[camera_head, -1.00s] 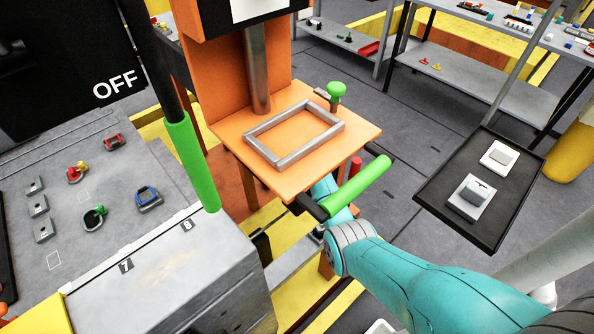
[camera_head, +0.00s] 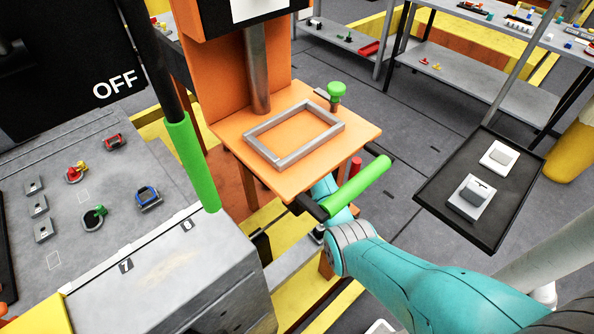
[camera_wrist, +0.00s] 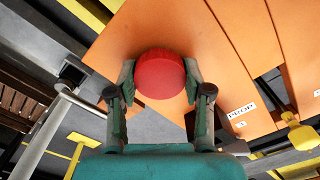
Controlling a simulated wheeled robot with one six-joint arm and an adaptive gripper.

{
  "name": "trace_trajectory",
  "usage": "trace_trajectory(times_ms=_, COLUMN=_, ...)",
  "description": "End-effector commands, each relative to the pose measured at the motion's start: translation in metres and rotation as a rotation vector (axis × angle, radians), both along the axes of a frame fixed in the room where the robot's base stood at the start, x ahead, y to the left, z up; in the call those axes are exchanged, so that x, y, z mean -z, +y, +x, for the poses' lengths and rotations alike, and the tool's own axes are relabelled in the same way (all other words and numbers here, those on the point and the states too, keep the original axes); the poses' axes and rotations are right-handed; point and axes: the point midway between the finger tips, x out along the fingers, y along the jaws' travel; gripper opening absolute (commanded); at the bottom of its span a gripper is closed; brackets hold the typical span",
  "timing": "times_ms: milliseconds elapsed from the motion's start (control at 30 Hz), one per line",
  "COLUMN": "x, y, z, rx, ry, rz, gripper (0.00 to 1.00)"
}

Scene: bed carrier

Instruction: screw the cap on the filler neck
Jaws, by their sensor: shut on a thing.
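In the wrist view, a round red cap (camera_wrist: 160,72) sits between the two fingertips of my gripper (camera_wrist: 160,82). The fingers touch its sides, one on the left and one on the right, and are shut on it. An orange surface (camera_wrist: 230,45) lies behind the cap. I cannot make out the filler neck; whether the cap sits on it is hidden.
A green handle bar (camera_head: 357,186) crosses just above my arm. The orange table carries a grey metal frame (camera_head: 285,158) and a green knob (camera_head: 336,90). A grey control console (camera_head: 160,285) stands at the left, and a black tray (camera_head: 435,200) is at the right. A plate labelled PROP (camera_wrist: 242,112) is right of my gripper.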

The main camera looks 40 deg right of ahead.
Motion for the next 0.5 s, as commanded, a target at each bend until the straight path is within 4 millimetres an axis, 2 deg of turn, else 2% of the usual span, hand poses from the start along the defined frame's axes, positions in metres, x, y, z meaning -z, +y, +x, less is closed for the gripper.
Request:
trace_trajectory(times_ms=367, x=-0.0015, y=-0.0002, z=0.0010, rx=0.395, ry=-0.004, rz=-0.001, gripper=0.09)
trace_trajectory(times_ms=400, x=-0.0016, y=-0.0002, z=0.0010, rx=0.411, ry=-0.004, rz=-0.001, gripper=0.55)
trace_trajectory(times_ms=500, x=-0.0014, y=-0.0002, z=0.0009, rx=0.405, ry=-0.003, rz=-0.001, gripper=0.79)
